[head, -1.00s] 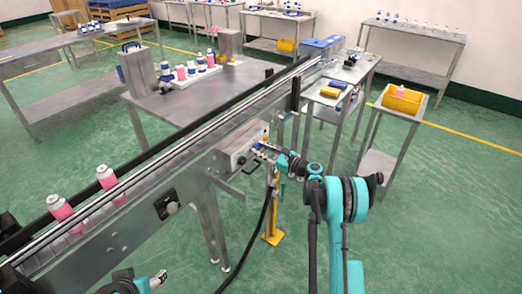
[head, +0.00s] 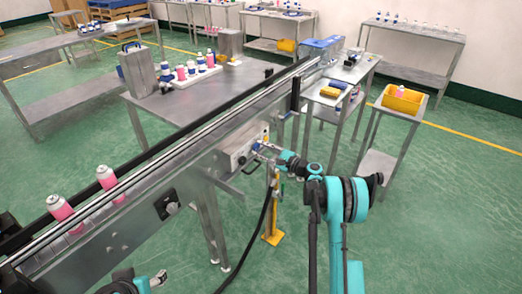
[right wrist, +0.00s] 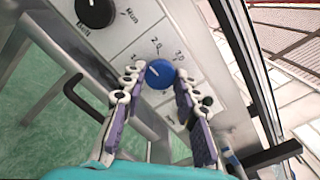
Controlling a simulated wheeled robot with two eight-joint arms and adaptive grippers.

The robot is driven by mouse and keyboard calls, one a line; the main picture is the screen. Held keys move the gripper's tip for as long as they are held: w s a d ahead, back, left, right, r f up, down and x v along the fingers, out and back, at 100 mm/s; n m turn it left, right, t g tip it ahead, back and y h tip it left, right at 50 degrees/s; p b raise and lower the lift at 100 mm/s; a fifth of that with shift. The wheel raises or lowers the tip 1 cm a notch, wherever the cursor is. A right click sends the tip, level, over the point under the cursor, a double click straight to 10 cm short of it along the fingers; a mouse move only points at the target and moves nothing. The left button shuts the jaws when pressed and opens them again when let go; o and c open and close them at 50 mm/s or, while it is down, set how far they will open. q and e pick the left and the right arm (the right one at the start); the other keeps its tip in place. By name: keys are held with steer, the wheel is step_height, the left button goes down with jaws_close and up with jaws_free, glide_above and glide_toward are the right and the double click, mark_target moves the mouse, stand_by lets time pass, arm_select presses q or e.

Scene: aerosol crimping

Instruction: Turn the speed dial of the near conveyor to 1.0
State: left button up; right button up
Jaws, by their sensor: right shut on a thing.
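The near conveyor (head: 110,218) runs diagonally across the head view, with a pale control box (head: 232,158) on its side. In the right wrist view the blue speed dial (right wrist: 160,73) sits on the box's face, below printed marks that include 2.0 and 3.0. Its white pointer line leans to the upper left, toward the low end of the scale. My right gripper (right wrist: 165,78) is shut on the dial, one finger on each side. It shows at the box in the head view (head: 260,147). My left gripper (head: 158,279) is at the bottom left, its jaws too small to read.
A black knob (right wrist: 95,12) and a dark handle (right wrist: 83,97) are close to the dial. A yellow-footed post (head: 272,236) and a black cable (head: 262,225) are below the box.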

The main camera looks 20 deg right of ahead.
steer(key=n, duration=0.5)
steer(key=shift+n, duration=0.4)
stand_by(0.3)
steer(key=o, duration=1.2)
steer(key=shift+c, duration=0.2)
steer(key=v, duration=1.2)
